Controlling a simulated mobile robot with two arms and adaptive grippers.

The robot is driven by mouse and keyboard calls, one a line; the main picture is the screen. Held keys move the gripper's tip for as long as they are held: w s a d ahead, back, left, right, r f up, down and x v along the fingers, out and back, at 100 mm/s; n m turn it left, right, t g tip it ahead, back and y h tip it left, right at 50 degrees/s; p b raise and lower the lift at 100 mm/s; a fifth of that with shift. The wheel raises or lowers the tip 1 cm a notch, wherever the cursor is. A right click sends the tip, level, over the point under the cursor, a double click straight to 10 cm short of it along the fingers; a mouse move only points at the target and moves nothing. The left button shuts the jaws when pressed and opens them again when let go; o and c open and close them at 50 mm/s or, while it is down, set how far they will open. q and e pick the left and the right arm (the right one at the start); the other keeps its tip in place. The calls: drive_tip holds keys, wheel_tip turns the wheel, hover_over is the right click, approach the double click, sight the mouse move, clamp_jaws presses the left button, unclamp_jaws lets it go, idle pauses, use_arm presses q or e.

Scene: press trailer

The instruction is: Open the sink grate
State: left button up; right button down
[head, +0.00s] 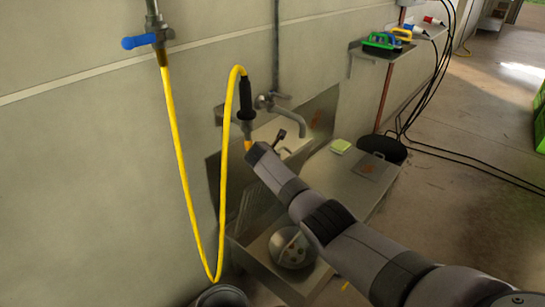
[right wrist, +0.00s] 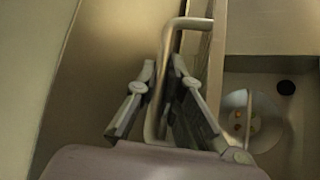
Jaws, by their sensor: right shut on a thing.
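A bent metal bar (right wrist: 168,50), which looks like the sink grate's handle or frame, runs between the fingers of my right gripper (right wrist: 161,78) in the right wrist view. The gripper is shut on it. The bar meets a thin upright edge to its right; how far the grate is tilted I cannot tell. In the head view my right gripper (head: 277,143) is over the metal sink (head: 237,250), below the wall tap, with its grasp mostly hidden by my arm. My left gripper is not in view.
A yellow hose (head: 178,165) loops down at the left. The metal tap (head: 285,110) is close behind my gripper.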

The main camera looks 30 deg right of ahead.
drive_tip(key=c, duration=1.7)
unclamp_jaws()
drive_tip(key=shift+r, duration=0.1)
drive_tip(key=shift+s+a, duration=0.1)
drive_tip(key=shift+a, duration=0.05)
drive_tip(key=shift+v, duration=5.85)
drive_tip(key=shift+r, duration=0.1)
